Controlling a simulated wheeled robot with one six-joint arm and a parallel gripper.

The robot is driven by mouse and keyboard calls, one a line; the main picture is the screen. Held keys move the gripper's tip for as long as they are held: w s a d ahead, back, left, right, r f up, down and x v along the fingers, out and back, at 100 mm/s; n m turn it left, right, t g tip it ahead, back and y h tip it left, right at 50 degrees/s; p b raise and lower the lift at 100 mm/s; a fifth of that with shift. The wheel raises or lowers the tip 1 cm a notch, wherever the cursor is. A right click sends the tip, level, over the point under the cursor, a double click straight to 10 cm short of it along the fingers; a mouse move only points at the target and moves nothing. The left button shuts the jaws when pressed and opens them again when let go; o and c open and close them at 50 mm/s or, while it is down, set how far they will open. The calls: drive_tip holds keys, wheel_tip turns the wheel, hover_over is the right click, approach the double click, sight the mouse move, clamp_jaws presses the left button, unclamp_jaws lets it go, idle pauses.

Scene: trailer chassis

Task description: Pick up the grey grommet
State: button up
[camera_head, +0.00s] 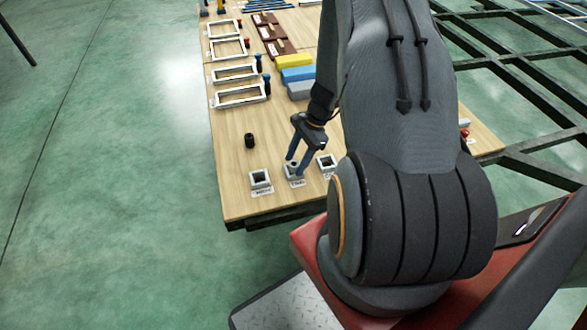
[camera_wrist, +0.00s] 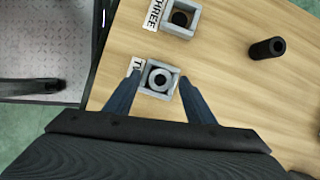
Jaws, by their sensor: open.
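The grey grommet (camera_wrist: 160,80) shows in the wrist view as a light grey ring with a dark hole. It sits inside a square grey holder (camera_wrist: 148,92), whose label is partly hidden and begins with T. My gripper (camera_wrist: 160,84) is open, with one blue finger on each side of the holder and nothing held. In the head view my gripper (camera_head: 296,166) points down at the middle one of three small square holders (camera_head: 294,178). I cannot tell whether the fingers touch the holder or the grommet.
A holder labelled THREE (camera_wrist: 192,31) is beside it, with a dark opening. A black cylinder (camera_head: 249,141) stands on the wooden table (camera_head: 232,200) farther back. White frames (camera_head: 240,96) and coloured blocks (camera_head: 296,74) lie beyond. The table's front edge is close to the holders.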

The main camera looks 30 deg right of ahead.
drive_tip(key=shift+f, duration=0.1)
drive_tip(key=c, duration=1.2)
drive_tip(key=shift+o, duration=0.2)
